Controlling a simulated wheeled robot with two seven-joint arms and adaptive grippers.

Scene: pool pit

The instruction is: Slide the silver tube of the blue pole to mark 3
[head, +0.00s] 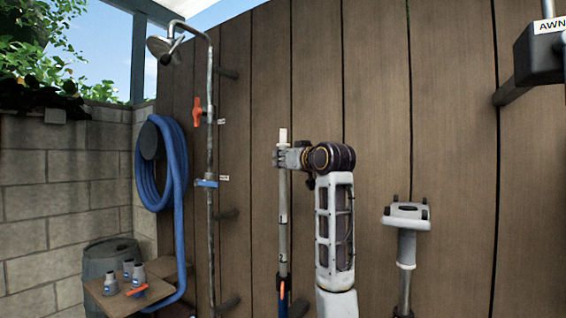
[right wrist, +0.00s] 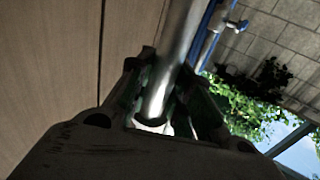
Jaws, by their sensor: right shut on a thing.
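The pole stands upright in front of the wooden wall in the head view. Its silver tube (head: 283,235) runs down from my right gripper (head: 280,157). Below it shows a blue part (head: 284,283) with a small orange spot, cut off by the bottom edge. A pale end (head: 283,135) sticks up above the gripper. My right gripper is shut around the tube near its upper end. In the right wrist view the silver tube (right wrist: 178,50) lies between the fingers (right wrist: 165,95). My left gripper is not in view.
A shower pipe (head: 210,120) with an orange valve handle (head: 196,111) and a coiled blue hose (head: 178,180) are at left. A small wooden shelf (head: 105,300) holds grey fittings. A white-headed pole (head: 407,215) stands at right. A dark bracket (head: 538,55) juts out upper right.

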